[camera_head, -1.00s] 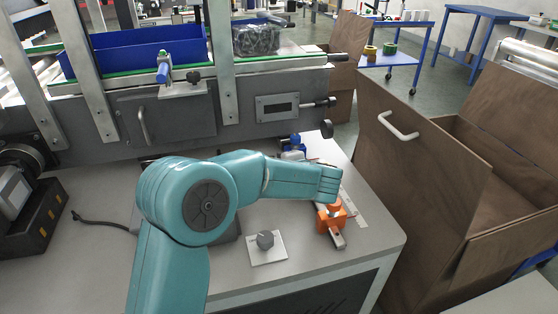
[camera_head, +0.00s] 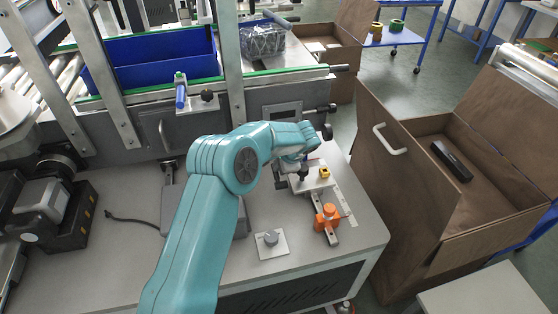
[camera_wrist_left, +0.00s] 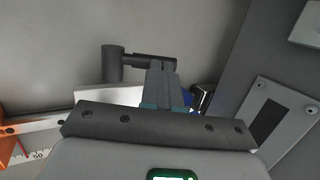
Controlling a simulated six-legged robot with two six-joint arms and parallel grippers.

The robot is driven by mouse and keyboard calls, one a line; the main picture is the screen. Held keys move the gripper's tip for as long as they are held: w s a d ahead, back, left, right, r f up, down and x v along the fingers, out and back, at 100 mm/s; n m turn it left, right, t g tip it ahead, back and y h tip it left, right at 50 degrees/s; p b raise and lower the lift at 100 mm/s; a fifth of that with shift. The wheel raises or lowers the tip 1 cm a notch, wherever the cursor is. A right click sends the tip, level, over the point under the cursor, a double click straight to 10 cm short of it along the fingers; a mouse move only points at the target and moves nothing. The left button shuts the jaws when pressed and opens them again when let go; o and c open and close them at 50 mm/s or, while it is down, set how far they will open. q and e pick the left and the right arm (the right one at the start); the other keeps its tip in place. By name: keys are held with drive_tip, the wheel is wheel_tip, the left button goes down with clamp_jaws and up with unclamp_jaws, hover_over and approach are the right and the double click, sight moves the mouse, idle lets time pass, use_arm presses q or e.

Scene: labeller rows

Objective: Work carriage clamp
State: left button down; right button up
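The rail (camera_head: 332,234) runs along the right part of the bench, with a scale strip beside it. A pale carriage plate (camera_head: 318,184) with a yellow knob (camera_head: 324,173) sits on it. A dark lever with an upright round knob (camera_wrist_left: 112,64) shows in the wrist view; its bar (camera_wrist_left: 148,58) reaches my left fingertips. My left gripper (camera_wrist_left: 162,68) has its fingers close together and appears shut at the bar's end, not around the knob. In the head view my left gripper (camera_head: 291,172) is just left of the carriage, partly hidden by my wrist. My right gripper is out of view.
An orange knobbed block (camera_head: 326,217) stands on the near rail. A grey knob on a white plate (camera_head: 270,243) is left of it. The conveyor frame (camera_head: 190,125) with a blue bin bounds the back. An open brown crate (camera_head: 410,170) stands right of the bench.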

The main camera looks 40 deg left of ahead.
use_arm(q)
drive_tip(key=shift+w+a+f, duration=0.1)
drive_tip(key=shift+a, duration=0.05)
idle(0.5)
drive_tip(key=shift+r, duration=0.35)
drive_tip(key=w+a+r+p+v, duration=0.1)
drive_tip(key=w+p+v, duration=0.1)
drive_tip(key=v, duration=1.1)
drive_tip(key=shift+s+p, duration=0.3)
drive_tip(key=shift+s, duration=0.2)
drive_tip(key=shift+d, duration=0.15)
